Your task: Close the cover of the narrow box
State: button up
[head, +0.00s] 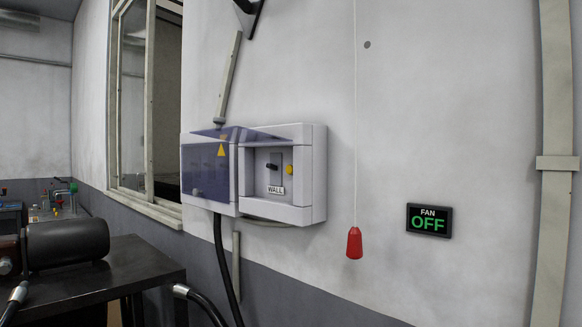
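A light grey box (308,175) is fixed to the wall in the middle of the head view. Its front is uncovered and shows a dark switch, a yellow button and a plate reading "WALL". Its bluish see-through cover (207,172), with a yellow warning triangle, stands swung out to the left of the box. The cover appears joined along the box's left side and is open. My gripper is not in view.
A red pull handle (354,243) hangs on a thin cord right of the box. A "FAN OFF" sign (429,220) is further right. A dark table (120,267) with a black cylinder (68,243) stands lower left. A window (147,110) is behind the cover.

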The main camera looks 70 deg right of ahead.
aim_at(238, 136)
jog(key=u, duration=0.05)
jog(key=k, duration=0.4)
jog(key=z, duration=0.65)
